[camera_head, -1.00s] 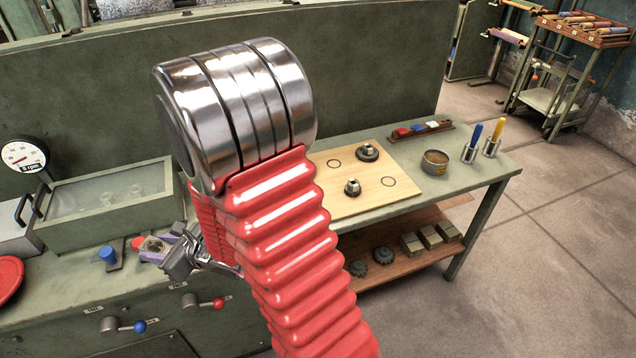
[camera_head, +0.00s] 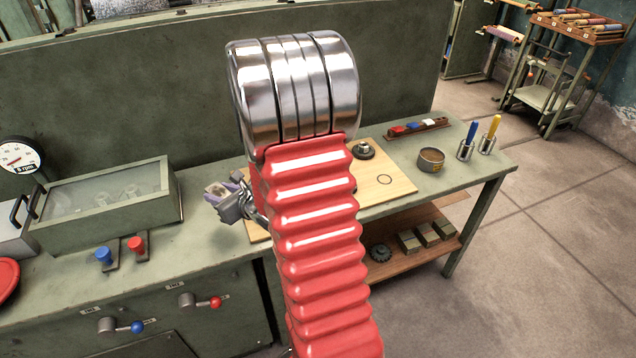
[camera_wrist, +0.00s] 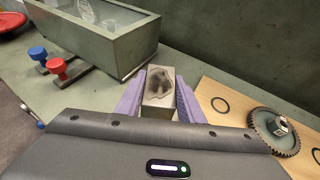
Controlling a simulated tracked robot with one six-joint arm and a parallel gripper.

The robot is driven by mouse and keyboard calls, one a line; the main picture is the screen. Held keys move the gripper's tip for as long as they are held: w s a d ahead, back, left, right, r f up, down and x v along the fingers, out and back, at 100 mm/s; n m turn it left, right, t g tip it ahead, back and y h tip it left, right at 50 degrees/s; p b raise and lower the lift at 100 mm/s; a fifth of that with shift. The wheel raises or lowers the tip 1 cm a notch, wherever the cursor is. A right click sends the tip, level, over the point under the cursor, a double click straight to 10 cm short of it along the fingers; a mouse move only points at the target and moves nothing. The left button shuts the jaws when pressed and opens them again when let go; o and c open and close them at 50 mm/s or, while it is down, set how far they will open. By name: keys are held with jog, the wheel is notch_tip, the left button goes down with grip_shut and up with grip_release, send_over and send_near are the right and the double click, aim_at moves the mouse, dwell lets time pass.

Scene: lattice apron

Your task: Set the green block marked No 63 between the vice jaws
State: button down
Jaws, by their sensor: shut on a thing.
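My gripper (camera_wrist: 161,78) has its two purple fingers shut on a grey-beige block (camera_wrist: 158,98) in the wrist view. The block's upper face has a dark, uneven patch, and I can read no number and see no clear green on it. In the head view my gripper (camera_head: 220,192) is above the bench, between the glass-topped box and the wooden board, partly hidden by my red arm sleeve. The vice and its jaws cannot be made out in either view.
A glass-topped box (camera_head: 105,203) stands left, with blue (camera_head: 103,255) and red (camera_head: 136,246) knobs before it. A wooden board (camera_head: 395,177) carries gears. A tin (camera_head: 431,160) and tool cups stand right. Several blocks (camera_head: 427,238) lie on the lower shelf. A tall panel stands behind.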

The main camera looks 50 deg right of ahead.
jog(key=s+d+r+m+g+h, duration=0.1)
jog(key=s+d, duration=0.5)
jog(key=d, duration=0.7)
jog(key=s+d+r+m+h, duration=0.1)
jog(key=s+d+m+h, duration=0.3)
jog(key=d, duration=0.9)
jog(key=shift+s+d+m+g+h, duration=0.2)
jog(key=shift+s+m+g+h, duration=0.15)
jog(key=shift+s+h, duration=0.45)
jog(key=shift+s, duration=0.2)
jog(key=shift+f, duration=2.85)
jog(key=shift+f, duration=2.05)
jog(key=shift+f, duration=0.15)
jog(key=c, duration=1.2)
grip_release()
